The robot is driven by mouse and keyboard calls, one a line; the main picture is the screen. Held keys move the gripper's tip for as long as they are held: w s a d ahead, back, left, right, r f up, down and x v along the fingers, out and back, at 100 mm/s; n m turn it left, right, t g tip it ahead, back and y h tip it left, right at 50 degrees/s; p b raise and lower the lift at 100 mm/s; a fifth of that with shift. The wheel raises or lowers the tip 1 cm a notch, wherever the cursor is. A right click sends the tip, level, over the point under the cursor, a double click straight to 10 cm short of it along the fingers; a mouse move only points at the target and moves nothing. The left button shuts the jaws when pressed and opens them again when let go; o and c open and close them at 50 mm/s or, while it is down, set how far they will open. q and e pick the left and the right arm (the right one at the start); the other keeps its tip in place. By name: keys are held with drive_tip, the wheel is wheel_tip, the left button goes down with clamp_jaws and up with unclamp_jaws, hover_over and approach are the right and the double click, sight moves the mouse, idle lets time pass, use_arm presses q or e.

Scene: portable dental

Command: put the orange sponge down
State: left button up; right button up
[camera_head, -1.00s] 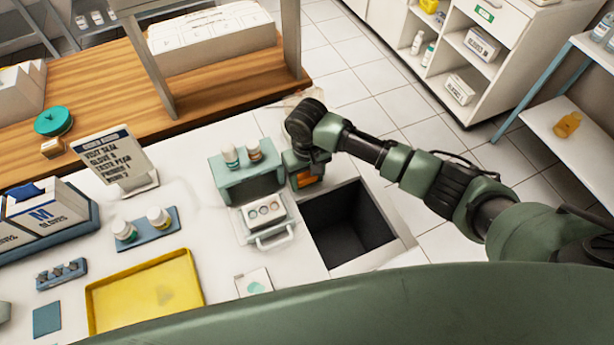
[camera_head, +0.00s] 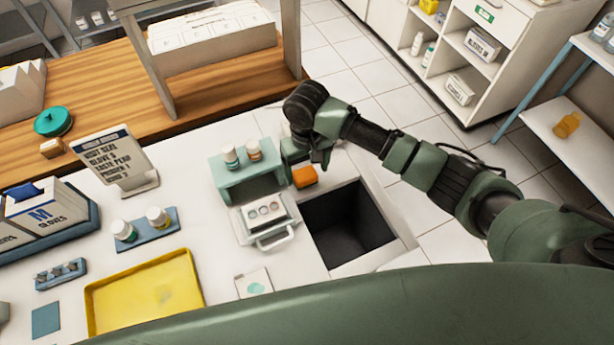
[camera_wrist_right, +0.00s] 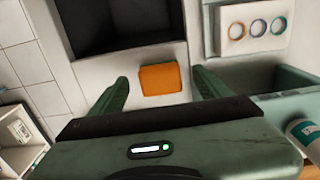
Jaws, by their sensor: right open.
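The orange sponge (camera_head: 304,177) lies on the white counter between the green box and the square opening. It also shows in the right wrist view (camera_wrist_right: 160,79), flat on the white surface. My right gripper (camera_head: 308,160) is just behind the sponge in the head view. In the right wrist view its two green fingers (camera_wrist_right: 160,90) are apart, one on each side of the sponge, with a gap to each. My left gripper is not in view.
A dark square opening (camera_head: 346,222) in the counter is right beside the sponge. A green box (camera_head: 245,178) with two bottles on top stands to its left. A yellow tray (camera_head: 146,293) lies at the front left.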

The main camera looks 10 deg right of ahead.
sight(307, 178)
wheel_tip(307, 178, up, 8)
drive_tip(key=shift+f+b, duration=0.15)
drive_tip(key=shift+b, duration=0.15)
idle(0.4)
